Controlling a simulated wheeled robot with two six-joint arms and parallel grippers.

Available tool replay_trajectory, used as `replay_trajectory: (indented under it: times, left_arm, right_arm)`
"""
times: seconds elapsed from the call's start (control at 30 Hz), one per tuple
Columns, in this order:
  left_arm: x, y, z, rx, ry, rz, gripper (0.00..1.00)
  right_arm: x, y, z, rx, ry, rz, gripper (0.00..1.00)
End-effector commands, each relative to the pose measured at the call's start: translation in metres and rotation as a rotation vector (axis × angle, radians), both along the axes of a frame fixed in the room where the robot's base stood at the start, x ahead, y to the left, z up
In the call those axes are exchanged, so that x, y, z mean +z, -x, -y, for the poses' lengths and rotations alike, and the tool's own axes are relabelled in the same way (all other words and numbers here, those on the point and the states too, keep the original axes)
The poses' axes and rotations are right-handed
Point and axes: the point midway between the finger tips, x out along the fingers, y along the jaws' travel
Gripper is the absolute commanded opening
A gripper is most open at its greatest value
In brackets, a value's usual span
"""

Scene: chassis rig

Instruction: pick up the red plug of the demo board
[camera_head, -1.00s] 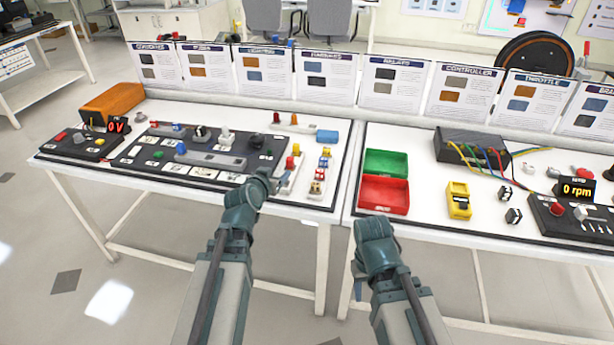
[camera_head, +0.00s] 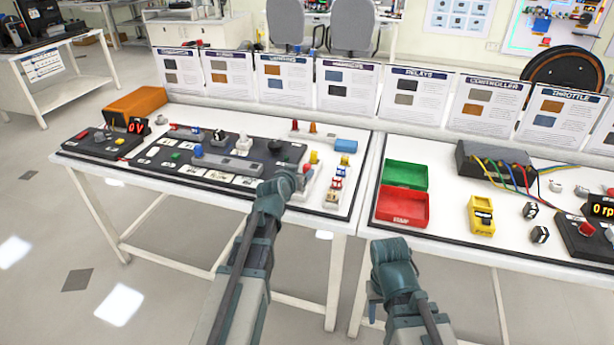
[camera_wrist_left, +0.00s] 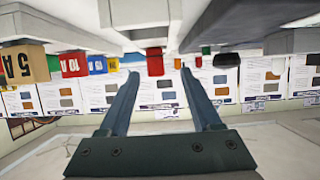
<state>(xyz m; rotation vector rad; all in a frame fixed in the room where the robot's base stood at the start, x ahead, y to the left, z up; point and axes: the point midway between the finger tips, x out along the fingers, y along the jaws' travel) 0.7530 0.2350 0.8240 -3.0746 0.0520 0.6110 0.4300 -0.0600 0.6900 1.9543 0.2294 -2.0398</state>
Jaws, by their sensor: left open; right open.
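The black demo board (camera_head: 150,160) lies on the left table. A small red plug (camera_head: 307,168) stands near its right end, just beyond my left gripper (camera_head: 297,180). In the left wrist view, which appears upside down, the red plug (camera_wrist_left: 155,62) shows ahead between the two parted fingers of my left gripper (camera_wrist_left: 160,70). The fingers are empty, and I cannot tell how far off the plug is. My right gripper (camera_head: 376,290) hangs low in front of the gap between the tables, largely hidden by its own wrist; nothing shows in it.
Labelled fuse blocks (camera_wrist_left: 72,65) stand beside the plug. Green (camera_head: 405,174) and red (camera_head: 403,208) bins sit on the right table, with a yellow meter (camera_head: 481,215) and wired box (camera_head: 490,160). Upright cards (camera_head: 345,84) line the back. An orange box (camera_head: 137,101) stands far left.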

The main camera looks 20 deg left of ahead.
Motion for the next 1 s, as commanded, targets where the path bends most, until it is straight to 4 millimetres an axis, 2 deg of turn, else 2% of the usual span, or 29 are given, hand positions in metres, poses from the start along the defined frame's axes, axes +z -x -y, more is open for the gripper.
replay_trajectory:
  times: [0.17, 0.5, 0.73, 1.0]
  left_arm:
    - [-0.003, -0.007, 0.002, -0.001, 0.000, 0.000, 0.65]
    - [-0.020, -0.048, 0.008, -0.001, -0.001, 0.000, 0.65]
    - [-0.019, -0.047, 0.008, 0.000, -0.001, 0.000, 0.65]
    - [-0.019, -0.047, 0.008, 0.000, 0.000, 0.000, 0.16]
  right_arm:
    - [-0.003, 0.000, 0.000, 0.000, 0.000, 0.000, 0.50]
    - [-0.020, 0.000, 0.000, 0.000, 0.000, 0.000, 0.50]
    - [-0.019, 0.000, 0.000, 0.000, 0.000, 0.000, 0.50]
    - [-0.019, 0.000, 0.000, 0.000, 0.000, 0.000, 0.50]
